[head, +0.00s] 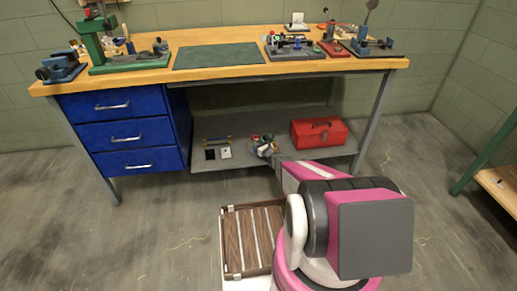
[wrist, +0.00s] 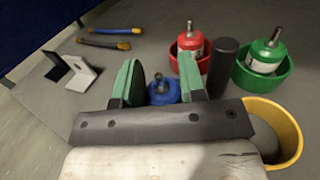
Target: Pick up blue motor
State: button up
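The blue motor (wrist: 163,92) shows in the wrist view between the two green-padded fingers of my gripper (wrist: 161,78). It is a rounded blue body with a dark top, partly hidden behind the gripper's dark bar. In the head view I cannot make out the blue motor or my gripper; my pink arm reaches toward the shelf.
A red motor in a red cup (wrist: 190,49), a black cylinder (wrist: 222,67), a green motor in a green cup (wrist: 262,65) and a yellow cup (wrist: 288,128) stand close by. Black and white brackets (wrist: 75,73) lie left. A red toolbox (head: 319,133) sits on the lower shelf (head: 215,161).

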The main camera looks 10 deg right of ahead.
jog(key=shift+c, duration=1.1)
jog(key=shift+r, duration=0.15)
